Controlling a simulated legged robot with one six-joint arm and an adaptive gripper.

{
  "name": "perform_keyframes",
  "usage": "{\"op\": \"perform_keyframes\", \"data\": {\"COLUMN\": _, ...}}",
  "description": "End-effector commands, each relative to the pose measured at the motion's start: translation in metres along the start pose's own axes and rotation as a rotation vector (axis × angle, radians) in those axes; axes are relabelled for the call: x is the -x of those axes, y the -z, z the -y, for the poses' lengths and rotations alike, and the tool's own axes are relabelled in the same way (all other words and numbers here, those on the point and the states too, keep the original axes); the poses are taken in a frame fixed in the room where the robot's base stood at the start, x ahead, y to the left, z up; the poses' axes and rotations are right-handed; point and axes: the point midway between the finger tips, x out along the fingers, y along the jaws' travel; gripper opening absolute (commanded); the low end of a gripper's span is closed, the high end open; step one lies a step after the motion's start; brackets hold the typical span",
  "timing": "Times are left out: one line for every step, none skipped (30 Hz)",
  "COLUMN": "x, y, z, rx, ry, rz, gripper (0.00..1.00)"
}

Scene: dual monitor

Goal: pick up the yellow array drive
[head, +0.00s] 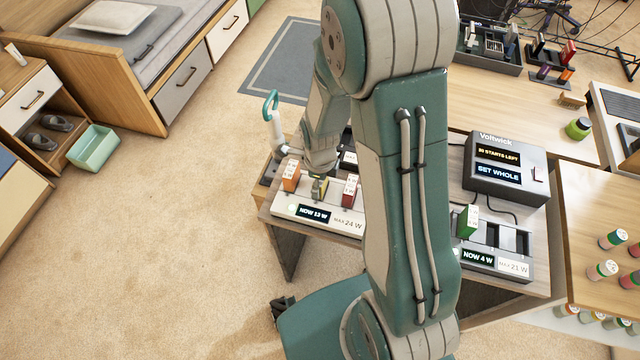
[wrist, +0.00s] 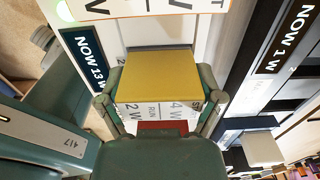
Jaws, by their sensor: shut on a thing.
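The yellow array drive (wrist: 158,78) is between my gripper's two fingers (wrist: 160,101), which press on its sides in the wrist view. Its white printed label faces my palm, and a dark slot edge shows just beyond it. In the head view the yellow drive (head: 318,190) is small, partly hidden by my gripper (head: 319,180), and sits at the white-fronted array between an orange drive (head: 291,176) and a red drive (head: 350,190). I cannot tell whether it is still seated in its slot. The array's display (head: 314,213) reads NOW 13 W.
My arm hides the middle of the desk. A second array (head: 480,259) with a green drive (head: 467,221) reads NOW 4 W. A Voltwick box (head: 506,168) stands behind it. A teal-handled object (head: 272,115) stands close left of my gripper. Carpet is clear at left.

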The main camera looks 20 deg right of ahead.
Motion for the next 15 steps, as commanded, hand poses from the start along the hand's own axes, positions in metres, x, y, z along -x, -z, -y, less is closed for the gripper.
{"op": "perform_keyframes", "data": {"x": 0.0, "y": 0.0, "z": 0.0, "rx": 0.0, "ry": -0.001, "rz": -0.001, "gripper": 0.37}}
{"op": "perform_keyframes", "data": {"x": 0.0, "y": 0.0, "z": 0.0, "rx": 0.0, "ry": -0.001, "rz": -0.001, "gripper": 0.37}}
{"op": "perform_keyframes", "data": {"x": 0.0, "y": 0.0, "z": -0.001, "rx": 0.0, "ry": -0.001, "rz": -0.001, "gripper": 0.37}}
{"op": "perform_keyframes", "data": {"x": 0.0, "y": 0.0, "z": -0.001, "rx": 0.0, "ry": -0.001, "rz": -0.001, "gripper": 0.37}}
{"op": "perform_keyframes", "data": {"x": 0.0, "y": 0.0, "z": 0.0, "rx": 0.0, "ry": -0.001, "rz": -0.001, "gripper": 0.37}}
{"op": "perform_keyframes", "data": {"x": 0.001, "y": 0.0, "z": 0.0, "rx": 0.0, "ry": -0.001, "rz": -0.001, "gripper": 0.37}}
{"op": "perform_keyframes", "data": {"x": 0.002, "y": 0.0, "z": 0.0, "rx": 0.0, "ry": -0.001, "rz": -0.001, "gripper": 0.37}}
{"op": "perform_keyframes", "data": {"x": 0.004, "y": 0.0, "z": 0.0, "rx": 0.0, "ry": 0.0, "rz": 0.0, "gripper": 0.37}}
{"op": "perform_keyframes", "data": {"x": 0.006, "y": 0.0, "z": 0.0, "rx": 0.0, "ry": 0.001, "rz": 0.001, "gripper": 0.37}}
{"op": "perform_keyframes", "data": {"x": 0.009, "y": 0.0, "z": 0.0, "rx": 0.0, "ry": 0.002, "rz": 0.001, "gripper": 0.37}}
{"op": "perform_keyframes", "data": {"x": 0.011, "y": 0.0, "z": 0.0, "rx": 0.0, "ry": 0.002, "rz": 0.001, "gripper": 0.37}}
{"op": "perform_keyframes", "data": {"x": 0.016, "y": 0.0, "z": 0.0, "rx": 0.0, "ry": 0.002, "rz": 0.001, "gripper": 0.37}}
{"op": "perform_keyframes", "data": {"x": 0.02, "y": 0.0, "z": 0.0, "rx": 0.0, "ry": 0.003, "rz": 0.002, "gripper": 0.37}}
{"op": "perform_keyframes", "data": {"x": 0.024, "y": 0.0, "z": 0.0, "rx": 0.0, "ry": 0.003, "rz": 0.001, "gripper": 0.37}}
{"op": "perform_keyframes", "data": {"x": 0.03, "y": 0.0, "z": 0.0, "rx": 0.0, "ry": 0.004, "rz": 0.001, "gripper": 0.37}}
